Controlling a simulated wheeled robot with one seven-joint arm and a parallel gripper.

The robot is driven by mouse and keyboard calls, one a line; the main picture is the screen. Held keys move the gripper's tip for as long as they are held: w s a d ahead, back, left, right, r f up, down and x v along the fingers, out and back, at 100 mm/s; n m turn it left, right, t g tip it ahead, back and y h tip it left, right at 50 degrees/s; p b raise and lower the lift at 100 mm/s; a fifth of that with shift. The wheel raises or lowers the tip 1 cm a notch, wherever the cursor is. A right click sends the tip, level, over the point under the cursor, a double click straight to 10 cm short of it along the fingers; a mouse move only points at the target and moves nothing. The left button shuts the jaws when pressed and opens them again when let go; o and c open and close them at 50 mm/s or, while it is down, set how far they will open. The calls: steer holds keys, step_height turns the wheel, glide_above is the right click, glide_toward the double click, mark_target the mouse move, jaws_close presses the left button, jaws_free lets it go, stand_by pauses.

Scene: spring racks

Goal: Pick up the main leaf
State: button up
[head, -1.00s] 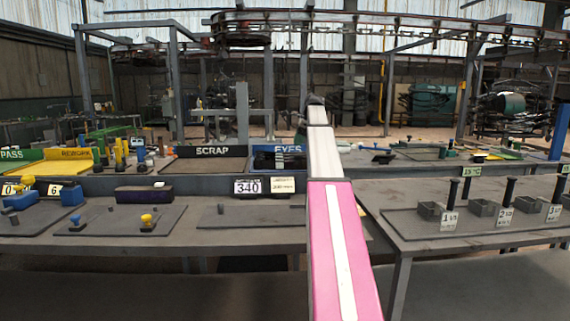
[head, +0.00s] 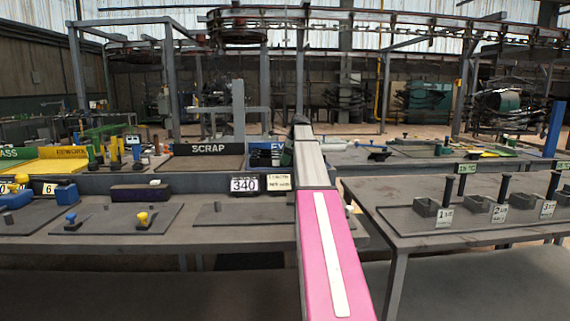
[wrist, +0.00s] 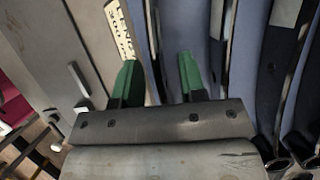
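Some end in rolled eyes at the lower right. I cannot tell which one is the main leaf. My gripper (wrist: 157,78) has two green-tipped fingers set apart, with a thin dark strip showing between them. It is open, with nothing visibly clamped. In the head view the blue bin (head: 265,147) holds dark pieces, and my pink and grey arm reaches to its right side, covering part of its sign. My fingers are not clear there.
The SCRAP bin (head: 208,150) stands left of the blue bin. A card marked 340 (head: 244,185) stands in front. A plate with blue and yellow knobs (head: 115,218) lies on the near left table. The right table (head: 400,235) bears several small grey boxes and black posts.

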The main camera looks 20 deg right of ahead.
steer(key=shift+f, duration=0.1)
jaws_close()
